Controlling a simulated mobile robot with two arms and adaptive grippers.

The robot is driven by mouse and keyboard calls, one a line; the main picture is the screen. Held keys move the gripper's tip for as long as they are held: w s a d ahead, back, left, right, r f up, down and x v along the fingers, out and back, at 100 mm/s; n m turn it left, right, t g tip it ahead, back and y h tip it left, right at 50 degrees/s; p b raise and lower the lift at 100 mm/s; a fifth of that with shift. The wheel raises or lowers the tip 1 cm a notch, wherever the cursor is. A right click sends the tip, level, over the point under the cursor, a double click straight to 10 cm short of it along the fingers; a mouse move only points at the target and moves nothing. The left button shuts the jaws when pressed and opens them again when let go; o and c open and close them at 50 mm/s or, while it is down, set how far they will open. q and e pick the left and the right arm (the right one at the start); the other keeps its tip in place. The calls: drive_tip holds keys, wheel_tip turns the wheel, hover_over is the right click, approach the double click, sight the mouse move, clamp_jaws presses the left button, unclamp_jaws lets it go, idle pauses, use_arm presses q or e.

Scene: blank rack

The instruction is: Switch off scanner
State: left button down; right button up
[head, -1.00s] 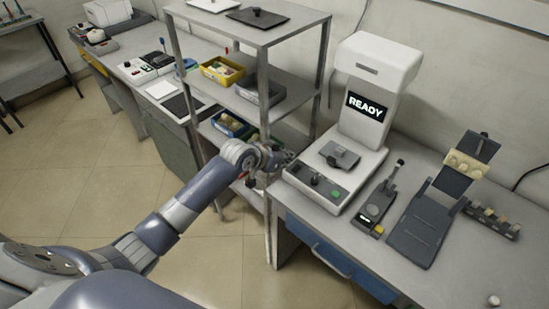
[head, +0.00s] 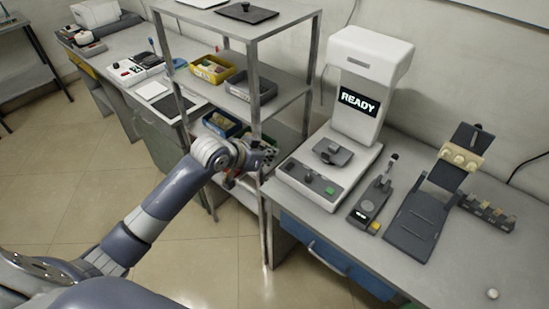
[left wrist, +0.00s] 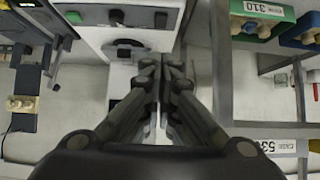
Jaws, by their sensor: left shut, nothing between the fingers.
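The scanner (head: 352,120) is a white machine on the bench with a tall head and a lit screen (head: 359,102) reading READY. Its front panel (head: 309,181) carries a dark knob or switch (head: 308,177) and a green button (head: 330,191). A grey piece (head: 333,152) lies on its bed. My left gripper (head: 262,158) is shut and empty, left of the scanner's base by the rack post, apart from the panel. In the left wrist view the shut fingers (left wrist: 163,68) point towards the white scanner body (left wrist: 95,40). My right gripper is not in view.
A metal rack (head: 318,60) with bins, including a yellow bin (head: 198,63), stands left of the scanner, its post close to my left gripper. A small dark device (head: 370,203) and a dark stand (head: 414,222) are right of the scanner. The bench front right is mostly clear.

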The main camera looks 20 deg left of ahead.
use_arm(q)
drive_tip(key=b, duration=0.1)
drive_tip(key=w+b, duration=0.1)
drive_tip(key=b, duration=0.1)
drive_tip(key=shift+d+r+t, duration=0.2)
drive_tip(key=shift+r+t, duration=0.05)
drive_tip(key=shift+t, duration=0.15)
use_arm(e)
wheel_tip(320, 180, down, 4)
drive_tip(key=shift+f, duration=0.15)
use_arm(q)
drive_tip(key=shift+w, duration=0.1)
drive_tip(key=p, duration=0.1)
hover_over(289, 167)
drive_tip(key=f, duration=0.5)
drive_tip(key=shift+s+a+f, duration=0.2)
drive_tip(key=shift+s+f, duration=0.05)
drive_tip(key=shift+f, duration=0.15)
drive_tip(key=shift+w+f+p, duration=0.2)
drive_tip(key=shift+f+p, duration=0.2)
drive_tip(key=shift+f, duration=0.85)
drive_tip(key=shift+w+d+f, duration=0.1)
drive_tip(key=shift+f, duration=0.7)
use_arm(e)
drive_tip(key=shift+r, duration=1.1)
